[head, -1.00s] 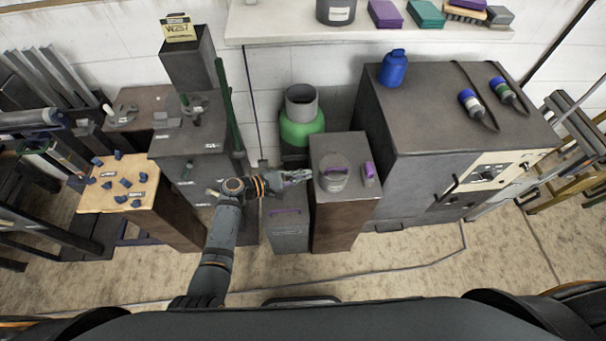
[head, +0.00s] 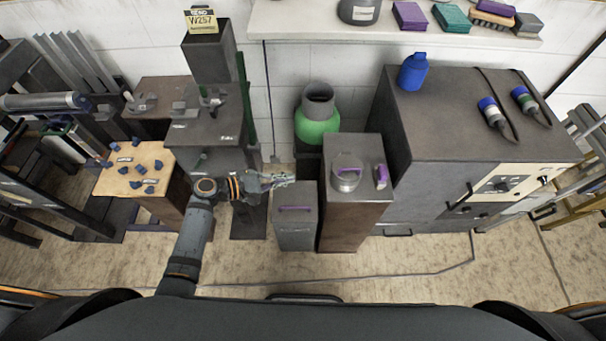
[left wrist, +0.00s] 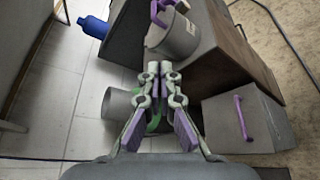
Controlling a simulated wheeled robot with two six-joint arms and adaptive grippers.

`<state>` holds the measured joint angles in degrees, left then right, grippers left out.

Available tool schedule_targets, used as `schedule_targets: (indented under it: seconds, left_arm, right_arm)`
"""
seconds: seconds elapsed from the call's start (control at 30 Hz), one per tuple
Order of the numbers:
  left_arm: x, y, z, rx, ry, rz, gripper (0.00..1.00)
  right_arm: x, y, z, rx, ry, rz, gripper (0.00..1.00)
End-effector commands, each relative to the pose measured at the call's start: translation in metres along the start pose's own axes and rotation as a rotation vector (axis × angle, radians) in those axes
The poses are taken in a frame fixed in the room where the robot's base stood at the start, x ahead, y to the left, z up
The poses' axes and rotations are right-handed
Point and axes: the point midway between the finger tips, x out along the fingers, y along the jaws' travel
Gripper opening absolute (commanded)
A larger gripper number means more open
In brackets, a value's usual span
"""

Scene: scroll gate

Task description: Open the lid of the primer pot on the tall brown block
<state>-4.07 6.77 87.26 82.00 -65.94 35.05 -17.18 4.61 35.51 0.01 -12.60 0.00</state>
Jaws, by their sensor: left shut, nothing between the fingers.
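The tall brown block (head: 345,222) stands right of the middle in the head view. The lid (head: 347,168) appears to lie on the pot. In the left wrist view the pot (left wrist: 175,38) shows at the top, beyond the fingertips and to their right. My left gripper (head: 288,180) is shut and empty, left of the block and apart from the pot. It also shows in the left wrist view (left wrist: 160,68). My right gripper is not in view.
A grey box with a purple handle (head: 295,232) stands left of the block. A green cylinder (head: 317,130) is behind. A large grey cabinet (head: 450,130) with a blue bottle (head: 413,72) is to the right.

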Motion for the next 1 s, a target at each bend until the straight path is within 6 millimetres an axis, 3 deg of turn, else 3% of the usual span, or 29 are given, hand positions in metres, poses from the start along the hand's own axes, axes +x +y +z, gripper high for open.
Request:
schedule_targets:
  seconds: [0.2, 0.53, 0.63, 0.67, 0.77, 0.9, 1.0]
  left_arm:
    - [-0.02, 0.0, 0.0, 0.0, 0.0, -0.001, 0.0]
    - [-0.02, 0.0, 0.0, 0.0, 0.0, 0.0, 0.0]
    - [-0.019, -0.013, -0.009, -0.001, 0.03, -0.02, 0.0]
    - [-0.019, -0.022, -0.016, 0.001, 0.054, -0.035, 0.0]
    - [-0.022, -0.075, -0.051, 0.022, 0.181, -0.13, 0.0]
    - [-0.046, -0.187, -0.103, 0.109, 0.386, -0.362, 0.0]
    - [-0.076, -0.27, -0.123, 0.213, 0.486, -0.565, 0.0]
  right_arm:
    - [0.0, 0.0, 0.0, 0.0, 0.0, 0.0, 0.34]
    - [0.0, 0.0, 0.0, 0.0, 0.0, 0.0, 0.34]
    - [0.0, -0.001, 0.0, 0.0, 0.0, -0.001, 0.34]
    - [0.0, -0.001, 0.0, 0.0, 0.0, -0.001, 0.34]
    - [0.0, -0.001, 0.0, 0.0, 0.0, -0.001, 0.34]
    - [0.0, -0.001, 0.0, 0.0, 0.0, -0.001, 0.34]
    - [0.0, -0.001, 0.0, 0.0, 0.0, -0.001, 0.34]
